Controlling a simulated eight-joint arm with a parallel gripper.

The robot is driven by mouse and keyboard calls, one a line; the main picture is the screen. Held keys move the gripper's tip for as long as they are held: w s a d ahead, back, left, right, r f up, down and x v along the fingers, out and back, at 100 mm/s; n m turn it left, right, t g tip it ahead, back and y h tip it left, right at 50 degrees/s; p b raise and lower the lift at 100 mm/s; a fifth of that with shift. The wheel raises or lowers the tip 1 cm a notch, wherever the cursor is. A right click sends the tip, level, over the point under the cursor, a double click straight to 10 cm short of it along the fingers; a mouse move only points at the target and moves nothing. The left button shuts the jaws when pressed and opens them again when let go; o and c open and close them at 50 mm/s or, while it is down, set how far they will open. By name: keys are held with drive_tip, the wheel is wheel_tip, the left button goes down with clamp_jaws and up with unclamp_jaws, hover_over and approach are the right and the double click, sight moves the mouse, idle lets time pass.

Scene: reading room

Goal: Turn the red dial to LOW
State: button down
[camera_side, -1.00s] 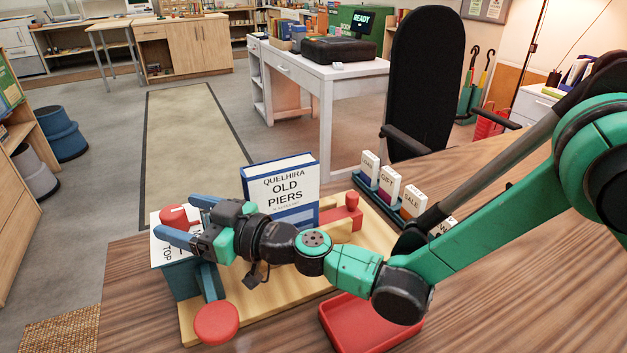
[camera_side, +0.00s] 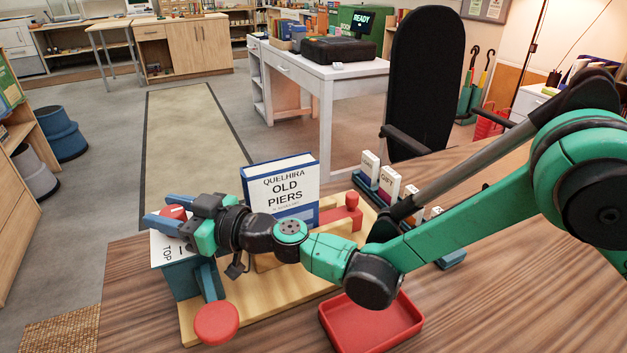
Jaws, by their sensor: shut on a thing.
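The red dial (camera_side: 173,212) sits on the white face (camera_side: 166,250) of a blue-green box at the left end of a wooden board. The word TOP shows on that face; no LOW mark can be read, as my gripper covers part of the face. My gripper (camera_side: 168,223) has its blue fingers on either side of the red dial and is shut on it. Only part of the dial shows between the fingers.
A round red knob (camera_side: 216,322) on a lever is in front of the box. A red tray (camera_side: 372,325) and a rack of labelled blocks (camera_side: 386,184) are to the right.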

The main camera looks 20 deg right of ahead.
sight(171, 211)
drive_tip(key=shift+n+g+y, duration=1.2)
drive_tip(key=shift+n+g, duration=0.1)
drive_tip(key=shift+g, duration=0.3)
drive_tip(key=shift+c, duration=2.1)
unclamp_jaws()
drive_tip(key=shift+r, duration=0.1)
wheel_tip(171, 211, up, 20)
drive_tip(key=shift+o, duration=0.2)
